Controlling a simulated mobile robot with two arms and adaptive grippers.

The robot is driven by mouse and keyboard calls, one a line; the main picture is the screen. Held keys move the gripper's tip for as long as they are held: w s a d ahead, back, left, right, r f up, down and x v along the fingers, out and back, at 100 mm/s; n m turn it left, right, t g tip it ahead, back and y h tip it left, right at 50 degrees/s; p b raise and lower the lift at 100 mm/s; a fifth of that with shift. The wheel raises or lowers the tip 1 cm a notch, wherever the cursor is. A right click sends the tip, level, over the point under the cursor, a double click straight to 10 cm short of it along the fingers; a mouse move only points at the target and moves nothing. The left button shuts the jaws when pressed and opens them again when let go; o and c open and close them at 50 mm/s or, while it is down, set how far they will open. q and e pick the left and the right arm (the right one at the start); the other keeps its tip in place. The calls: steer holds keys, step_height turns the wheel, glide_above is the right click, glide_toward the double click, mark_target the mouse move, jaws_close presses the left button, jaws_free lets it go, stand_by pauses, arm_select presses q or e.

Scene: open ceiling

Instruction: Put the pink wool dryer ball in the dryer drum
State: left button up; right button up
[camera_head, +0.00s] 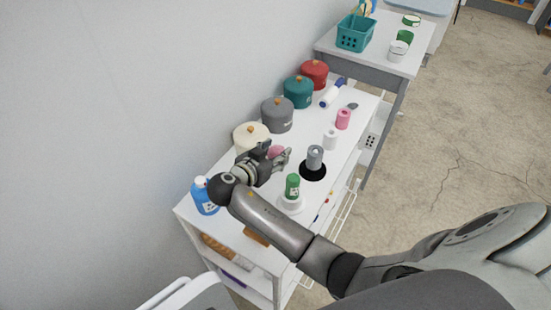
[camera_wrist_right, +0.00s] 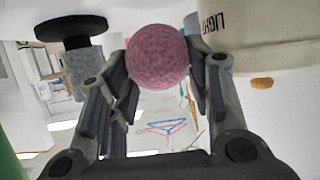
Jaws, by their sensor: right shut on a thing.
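The pink wool dryer ball (camera_wrist_right: 158,57) is held between the two fingers of my right gripper (camera_wrist_right: 164,85), which is shut on it. In the head view the ball (camera_head: 274,151) shows partly behind the right gripper (camera_head: 281,158), above the white table, close to the cream lidded pot (camera_head: 248,134). In the wrist view the cream pot (camera_wrist_right: 255,38) is upside down, with part of its lettering visible, just right of the ball. I cannot make out a dryer drum in either view. My left gripper is not in view.
Grey (camera_head: 277,115), teal (camera_head: 298,92) and red (camera_head: 314,74) pots line the wall. A green-topped bottle (camera_head: 292,186) and blue bottle (camera_head: 204,197) stand near my right arm. A teal basket (camera_head: 355,33) sits farther back.

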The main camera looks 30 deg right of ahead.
steer(key=shift+f, duration=1.35)
steer(key=shift+f, duration=0.1)
steer(key=shift+f+b, duration=0.15)
steer(key=shift+b, duration=0.15)
steer(key=o, duration=0.7)
steer(key=shift+c, duration=0.2)
